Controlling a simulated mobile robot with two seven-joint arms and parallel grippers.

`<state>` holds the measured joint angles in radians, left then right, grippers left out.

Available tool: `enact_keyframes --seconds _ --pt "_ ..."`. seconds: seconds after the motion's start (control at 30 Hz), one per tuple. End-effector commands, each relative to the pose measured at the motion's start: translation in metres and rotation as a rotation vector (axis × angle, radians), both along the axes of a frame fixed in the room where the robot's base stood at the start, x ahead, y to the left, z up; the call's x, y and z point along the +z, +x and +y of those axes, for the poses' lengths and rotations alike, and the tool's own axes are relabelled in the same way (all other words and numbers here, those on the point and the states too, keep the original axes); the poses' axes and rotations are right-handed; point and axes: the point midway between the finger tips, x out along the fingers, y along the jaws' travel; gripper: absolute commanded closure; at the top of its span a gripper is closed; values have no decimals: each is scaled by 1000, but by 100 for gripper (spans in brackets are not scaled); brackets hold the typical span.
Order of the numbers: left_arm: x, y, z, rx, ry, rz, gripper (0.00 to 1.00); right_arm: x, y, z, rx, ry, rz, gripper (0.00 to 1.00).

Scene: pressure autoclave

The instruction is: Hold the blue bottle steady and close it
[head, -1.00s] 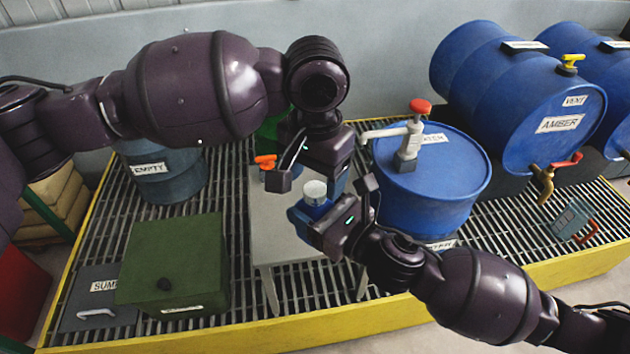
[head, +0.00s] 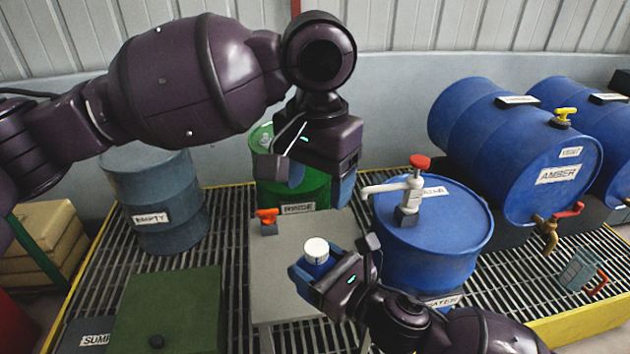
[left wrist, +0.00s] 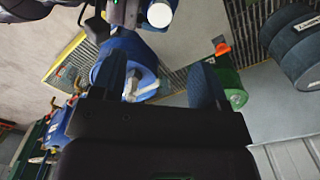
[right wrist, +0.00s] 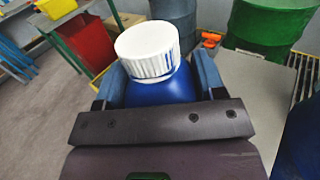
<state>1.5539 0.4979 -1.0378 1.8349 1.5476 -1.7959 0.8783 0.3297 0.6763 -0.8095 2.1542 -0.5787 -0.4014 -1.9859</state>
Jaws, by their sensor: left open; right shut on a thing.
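The blue bottle (head: 318,267) is upright in my right gripper (head: 335,272), above the grey stand. Its white ribbed cap (head: 316,249) sits on top of the neck; I cannot tell how tight it is. In the right wrist view the fingers clasp the blue bottle (right wrist: 172,90) on both sides below the white cap (right wrist: 148,52). My left gripper (head: 318,182) is open and empty, above the bottle and apart from it. In the left wrist view the cap (left wrist: 159,14) is at the top, beyond the open fingers (left wrist: 160,88).
The grey stand (head: 290,285) has an orange-handled item (head: 267,218) at its back left. A blue drum with a pump (head: 435,235) is close on the right. A green drum (head: 320,190) is behind, a grey-blue drum (head: 155,195) at left, and a green box (head: 180,310) in front left.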

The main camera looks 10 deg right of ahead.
Motion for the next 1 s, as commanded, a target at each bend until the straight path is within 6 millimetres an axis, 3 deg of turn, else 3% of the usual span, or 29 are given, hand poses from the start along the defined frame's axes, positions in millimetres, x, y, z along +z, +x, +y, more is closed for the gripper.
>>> enact_keyframes --seconds 0.47,1.0 --pt "-4 0 0 -3 -20 14 32 1 0 0 0 1 -1 100" --pt "-51 21 16 23 -370 190 32 1 0 0 0 1 -1 100"
